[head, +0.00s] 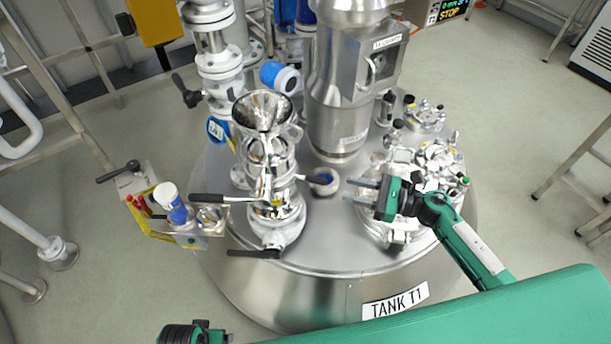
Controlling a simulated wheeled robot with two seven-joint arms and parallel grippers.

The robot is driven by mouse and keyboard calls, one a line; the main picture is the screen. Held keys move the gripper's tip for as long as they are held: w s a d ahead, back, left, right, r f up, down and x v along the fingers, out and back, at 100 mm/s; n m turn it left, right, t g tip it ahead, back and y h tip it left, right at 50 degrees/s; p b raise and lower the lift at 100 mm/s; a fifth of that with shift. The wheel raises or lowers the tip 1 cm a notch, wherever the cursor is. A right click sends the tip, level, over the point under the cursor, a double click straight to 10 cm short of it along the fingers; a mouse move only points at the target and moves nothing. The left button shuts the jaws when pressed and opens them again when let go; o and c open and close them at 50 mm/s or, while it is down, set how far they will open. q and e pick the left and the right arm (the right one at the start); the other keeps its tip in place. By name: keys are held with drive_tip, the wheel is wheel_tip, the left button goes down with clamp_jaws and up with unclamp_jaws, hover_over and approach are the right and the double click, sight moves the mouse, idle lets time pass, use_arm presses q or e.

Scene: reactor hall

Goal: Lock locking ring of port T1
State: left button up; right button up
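Tank T1 (340,255) is a round steel vessel with a label on its front. On its lid stands a steel port column (277,218) topped by a shiny funnel (263,110). Black-handled levers stick out left from the column: an upper one (208,198) and a lower one (255,254). I cannot tell which part is the locking ring, or whether it is locked. My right gripper (350,190) is open and empty above the lid, right of the column, fingers pointing left. Only a green and black part of my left arm shows at the bottom left edge.
A large steel cylinder (345,100) stands behind. A side holder (190,240) with a blue and white bottle (173,203) is at left. A round hatch (395,232) lies under the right gripper.

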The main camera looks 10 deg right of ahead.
drive_tip(key=p, duration=0.2)
approach(294, 175)
drive_tip(key=x, duration=0.5)
drive_tip(key=shift+w+f, duration=0.2)
drive_tip(key=shift+w, duration=0.05)
use_arm(q)
drive_tip(key=shift+s+a+f, duration=0.1)
drive_tip(key=shift+s+f, duration=0.1)
drive_tip(key=shift+f, duration=0.75)
drive_tip(key=shift+s+a+f, duration=0.1)
drive_tip(key=shift+s+f, duration=0.05)
drive_tip(key=shift+f, duration=0.75)
drive_tip(key=shift+s+f, duration=0.2)
drive_tip(key=shift+f, duration=0.75)
use_arm(e)
drive_tip(key=shift+w+a, duration=0.25)
drive_tip(key=shift+a, duration=0.25)
drive_tip(key=shift+f, duration=0.1)
clamp_jaws()
